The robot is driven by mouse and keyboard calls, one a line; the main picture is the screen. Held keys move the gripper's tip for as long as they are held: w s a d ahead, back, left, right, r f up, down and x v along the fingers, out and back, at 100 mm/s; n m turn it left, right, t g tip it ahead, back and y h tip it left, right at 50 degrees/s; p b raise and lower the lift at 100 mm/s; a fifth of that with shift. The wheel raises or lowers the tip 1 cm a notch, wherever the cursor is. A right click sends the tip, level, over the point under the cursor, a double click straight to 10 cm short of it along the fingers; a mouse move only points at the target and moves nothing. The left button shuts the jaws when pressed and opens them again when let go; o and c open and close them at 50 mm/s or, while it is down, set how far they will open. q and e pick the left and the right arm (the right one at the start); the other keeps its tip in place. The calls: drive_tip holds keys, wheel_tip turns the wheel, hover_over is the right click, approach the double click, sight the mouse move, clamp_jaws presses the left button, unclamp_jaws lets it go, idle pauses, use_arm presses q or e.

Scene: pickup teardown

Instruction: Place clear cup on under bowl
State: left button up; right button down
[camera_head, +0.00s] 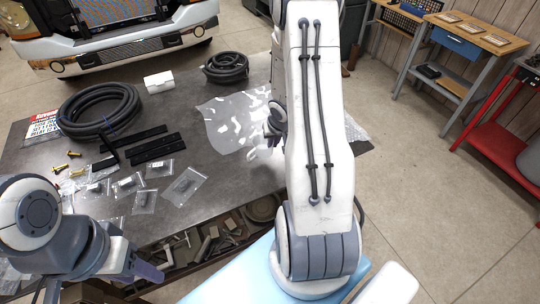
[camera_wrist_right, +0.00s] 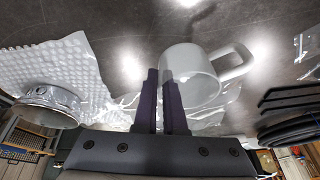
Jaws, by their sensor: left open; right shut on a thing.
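A whitish cup with a side handle (camera_wrist_right: 195,85) shows in the right wrist view, its round mouth facing the camera. My right gripper (camera_wrist_right: 162,85) is shut on the cup's rim, with its dark purple fingers close together at the left side. In the head view my right arm hides most of this gripper and the cup. A shiny round bowl-like piece (camera_wrist_right: 48,100) lies at the left of the right wrist view, apart from the cup; I cannot tell its material for sure. My left gripper (camera_head: 148,272) is open and empty at the table's front left.
The dark table (camera_head: 160,108) carries coiled black hoses (camera_head: 98,110), black strips (camera_head: 157,147), small clear bags (camera_head: 185,184), yellow bolts (camera_head: 66,162) and a clear sheet with white pieces (camera_head: 225,120). Bubble wrap (camera_wrist_right: 55,65) lies beside the bowl-like piece. Parts fill a lower shelf (camera_head: 215,240).

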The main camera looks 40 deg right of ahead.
sight(271, 151)
drive_tip(key=shift+w+a+f, duration=0.15)
drive_tip(key=shift+w+f, duration=0.1)
drive_tip(key=shift+w, duration=0.05)
drive_tip(key=shift+f+b, duration=1.6)
drive_tip(key=shift+f, duration=0.35)
drive_tip(key=shift+f, duration=0.2)
drive_tip(key=c, duration=1)
unclamp_jaws()
drive_tip(key=shift+r, duration=0.1)
